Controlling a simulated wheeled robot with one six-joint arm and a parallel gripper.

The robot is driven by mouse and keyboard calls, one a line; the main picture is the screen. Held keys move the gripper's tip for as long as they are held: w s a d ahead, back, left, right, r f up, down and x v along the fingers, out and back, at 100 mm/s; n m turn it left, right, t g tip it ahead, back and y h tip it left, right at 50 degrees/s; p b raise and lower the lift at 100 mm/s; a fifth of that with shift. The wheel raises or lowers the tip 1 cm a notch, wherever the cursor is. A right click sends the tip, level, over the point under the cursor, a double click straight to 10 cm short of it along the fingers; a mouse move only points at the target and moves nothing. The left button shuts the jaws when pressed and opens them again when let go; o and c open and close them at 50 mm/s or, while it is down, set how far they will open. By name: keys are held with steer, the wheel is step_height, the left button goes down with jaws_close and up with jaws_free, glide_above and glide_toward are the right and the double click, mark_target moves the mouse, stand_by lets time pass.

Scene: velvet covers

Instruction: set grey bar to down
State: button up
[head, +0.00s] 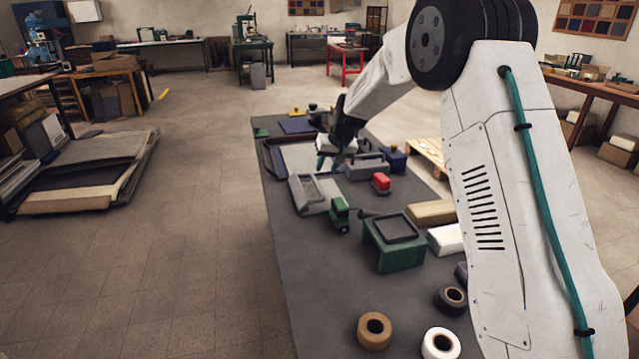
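A grey block-like fixture with a raised bar (368,166) sits on the dark table, right by my gripper; it looks like the grey bar, but it is too small to tell its position. My gripper (330,160) reaches down at the far part of the table, just left of that fixture. A teal fingertip shows; the rest of the fingers is dark and partly hidden. I cannot tell whether it touches anything or how wide it is open.
My arm hides the table's right side. Open floor (170,240) lies to the left.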

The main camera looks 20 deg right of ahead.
mark_target(318, 186)
steer(key=x, duration=0.9)
steer(key=shift+w+d+f, duration=0.15)
steer(key=shift+w+f, duration=0.05)
steer(key=shift+w, duration=0.25)
